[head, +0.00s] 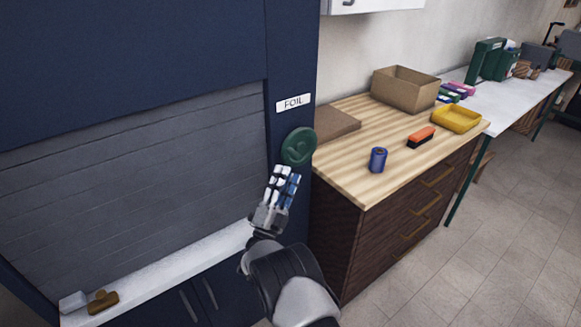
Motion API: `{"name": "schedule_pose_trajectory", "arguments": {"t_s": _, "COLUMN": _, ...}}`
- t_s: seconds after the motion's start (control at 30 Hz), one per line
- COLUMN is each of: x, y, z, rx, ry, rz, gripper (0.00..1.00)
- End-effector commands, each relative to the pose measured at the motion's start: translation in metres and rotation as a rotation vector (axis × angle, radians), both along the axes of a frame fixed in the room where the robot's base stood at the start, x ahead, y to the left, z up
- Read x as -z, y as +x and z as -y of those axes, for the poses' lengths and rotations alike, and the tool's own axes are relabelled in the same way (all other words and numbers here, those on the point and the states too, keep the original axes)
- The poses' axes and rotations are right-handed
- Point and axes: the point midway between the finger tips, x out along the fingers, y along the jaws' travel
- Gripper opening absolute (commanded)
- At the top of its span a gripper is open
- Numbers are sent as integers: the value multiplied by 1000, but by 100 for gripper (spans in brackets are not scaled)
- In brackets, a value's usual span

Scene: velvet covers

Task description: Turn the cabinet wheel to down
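The cabinet wheel (298,146) is a green round handwheel on the dark blue right-hand post of the cabinet (130,45). It sits below a white label reading FOIL (293,102). My gripper (284,172) is just below and slightly left of the wheel in the picture, with its fingers pointing up toward it. The fingers look close together, but I cannot tell how far apart they are or whether they touch the wheel's lower edge. I see nothing held between them.
A grey slatted shutter (140,150) closes the cabinet front above a white ledge (170,268) with a brown-handled object (103,301). At right, a wooden counter (345,180) holds a blue can (378,160), a brush (421,137), a yellow tray (457,119) and a cardboard box (405,92).

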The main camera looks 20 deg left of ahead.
Motion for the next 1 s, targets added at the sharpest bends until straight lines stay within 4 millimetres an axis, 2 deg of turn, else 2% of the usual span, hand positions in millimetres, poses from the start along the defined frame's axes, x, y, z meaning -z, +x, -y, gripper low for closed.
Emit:
{"name": "schedule_pose_trajectory", "arguments": {"t_s": 0.2, "x": 27, "y": -37, "z": -4, "rx": -1, "ry": -3, "rz": -1, "gripper": 38}}
{"name": "schedule_pose_trajectory", "arguments": {"t_s": 0.4, "x": 41, "y": -54, "z": -5, "rx": 0, "ry": -1, "rz": 0, "gripper": 38}}
{"name": "schedule_pose_trajectory", "arguments": {"t_s": 1.0, "x": 43, "y": -57, "z": -5, "rx": 1, "ry": -1, "rz": 0, "gripper": 38}}
